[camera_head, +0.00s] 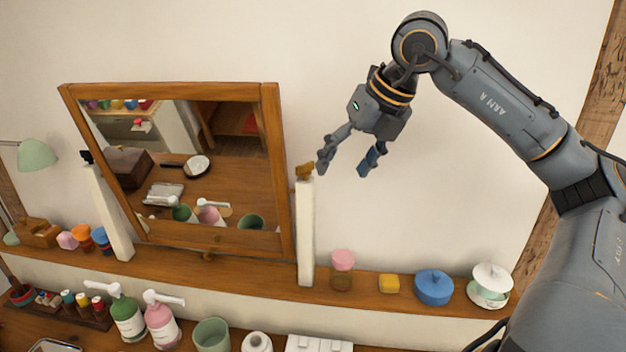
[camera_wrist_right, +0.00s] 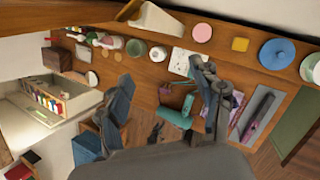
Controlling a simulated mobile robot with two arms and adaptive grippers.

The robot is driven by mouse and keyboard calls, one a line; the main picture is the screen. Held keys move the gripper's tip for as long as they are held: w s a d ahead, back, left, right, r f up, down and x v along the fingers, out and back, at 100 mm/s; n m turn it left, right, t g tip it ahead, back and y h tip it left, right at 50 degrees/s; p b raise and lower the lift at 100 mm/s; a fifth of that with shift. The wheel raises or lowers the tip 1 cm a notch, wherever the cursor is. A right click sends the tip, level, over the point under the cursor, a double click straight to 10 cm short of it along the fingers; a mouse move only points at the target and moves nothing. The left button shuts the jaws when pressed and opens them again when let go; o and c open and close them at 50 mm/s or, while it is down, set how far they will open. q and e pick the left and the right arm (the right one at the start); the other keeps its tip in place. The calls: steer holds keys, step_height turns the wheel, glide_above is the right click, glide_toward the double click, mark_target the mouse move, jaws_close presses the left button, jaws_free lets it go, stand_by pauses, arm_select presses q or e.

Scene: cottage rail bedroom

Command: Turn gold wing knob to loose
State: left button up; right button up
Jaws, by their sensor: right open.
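The gold wing knob (camera_head: 305,171) sits on top of the right white post (camera_head: 305,230), beside the wooden-framed tilting mirror (camera_head: 272,150). My right gripper (camera_head: 343,170) is open and empty. In the head view its fingers point down just right of the knob, with the left fingertip close to it; I cannot tell whether they touch. In the right wrist view the open fingers (camera_wrist_right: 166,100) are spread over the table, and the white post (camera_wrist_right: 157,21) shows at the top. A dark knob (camera_head: 87,157) tops the left post (camera_head: 108,212). My left gripper is out of view.
The shelf (camera_head: 225,268) holds a pink-lidded jar (camera_head: 343,270), a yellow block (camera_head: 389,284), a blue lidded pot (camera_head: 434,287) and a white lidded dish (camera_head: 490,285). Pump bottles (camera_head: 127,315) and cups stand below. The wall right of the post is bare.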

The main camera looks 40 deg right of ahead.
steer(key=s+n+t+b, duration=0.2)
steer(key=s+n+t, duration=0.15)
steer(key=t, duration=0.25)
steer(key=t+h+p, duration=0.2)
steer(key=p, duration=0.1)
glide_toward(306, 167)
steer(key=shift+n, duration=0.35)
steer(key=x, duration=0.6)
steer(key=shift+d, duration=0.1)
steer(key=shift+x, duration=0.8)
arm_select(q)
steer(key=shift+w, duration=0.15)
arm_select(e)
steer(key=shift+c, duration=0.2)
steer(key=c, duration=1.1)
